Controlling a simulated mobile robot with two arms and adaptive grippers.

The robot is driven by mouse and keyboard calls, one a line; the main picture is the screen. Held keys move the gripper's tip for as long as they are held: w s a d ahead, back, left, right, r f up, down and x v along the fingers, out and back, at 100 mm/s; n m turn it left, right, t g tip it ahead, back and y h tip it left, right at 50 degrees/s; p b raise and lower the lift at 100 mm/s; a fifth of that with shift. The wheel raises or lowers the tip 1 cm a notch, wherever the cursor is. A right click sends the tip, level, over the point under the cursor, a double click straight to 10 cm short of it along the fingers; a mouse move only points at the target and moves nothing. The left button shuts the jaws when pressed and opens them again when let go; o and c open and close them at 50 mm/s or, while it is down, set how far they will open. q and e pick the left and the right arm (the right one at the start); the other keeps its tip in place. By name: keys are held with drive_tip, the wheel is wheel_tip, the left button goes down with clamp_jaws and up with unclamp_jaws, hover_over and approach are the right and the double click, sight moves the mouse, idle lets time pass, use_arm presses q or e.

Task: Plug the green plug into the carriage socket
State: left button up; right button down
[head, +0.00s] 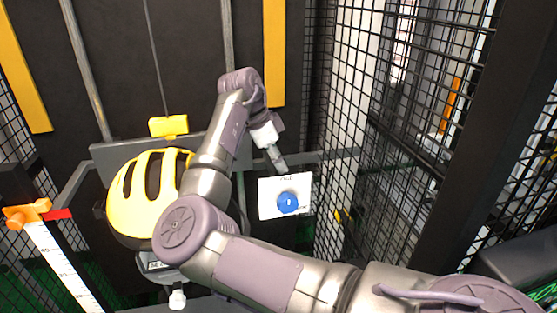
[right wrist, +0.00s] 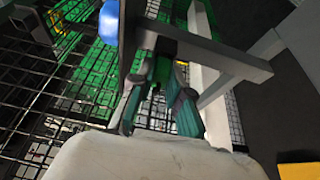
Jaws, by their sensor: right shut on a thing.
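My right gripper (head: 277,160) points down just above the white panel with the blue button in the head view. In the right wrist view its two teal-padded fingers (right wrist: 159,92) are closed around a dark green piece, which looks like the green plug (right wrist: 159,70). The plug is mostly hidden by the fingers and cannot be made out in the head view. The carriage is a grey crossbeam (head: 115,152) behind the yellow helmet (head: 128,203), partly covered by my right arm. I cannot make out its socket. My left gripper is not in view.
The white panel (head: 268,184) carries a blue button (head: 287,202), which also shows in the right wrist view (right wrist: 108,22). A yellow block (head: 168,125) hangs above the crossbeam. Black mesh (head: 400,130) stands at the right. A white scale (head: 65,268) with an orange pointer (head: 27,213) stands at the left.

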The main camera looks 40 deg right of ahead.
drive_tip(key=shift+f+p, duration=0.15)
drive_tip(key=shift+p, duration=0.2)
drive_tip(key=c, duration=1)
unclamp_jaws()
drive_tip(key=v, duration=1.2)
drive_tip(key=shift+w, duration=0.1)
